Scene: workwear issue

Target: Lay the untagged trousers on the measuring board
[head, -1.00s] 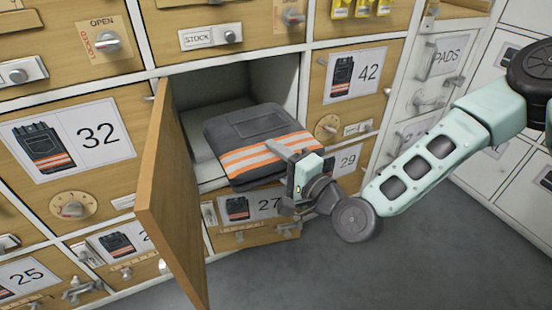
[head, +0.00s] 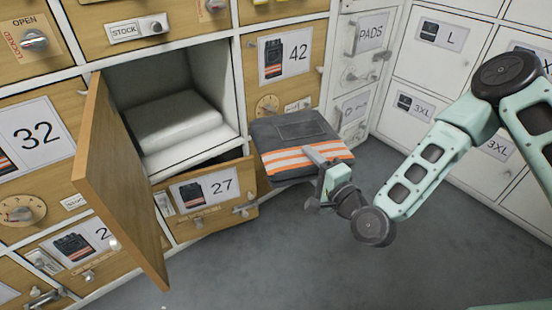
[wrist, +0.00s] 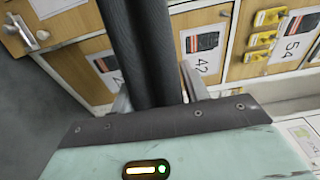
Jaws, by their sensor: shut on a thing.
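The folded trousers (head: 285,133) are dark grey with orange and silver bands. They hang in the air in front of the cabinet, right of the open compartment. No tag shows on the side I see. My gripper (head: 317,156) is shut on their near banded edge. In the wrist view the dark folded cloth (wrist: 150,50) runs between the fingers. The measuring board is not in view.
The open compartment (head: 150,80) holds a white folded or wrapped item (head: 178,122). Its wooden door (head: 120,185) swings out toward me. Drawer 27 (head: 210,193) below stands slightly out. Grey floor (head: 290,250) is clear at front right.

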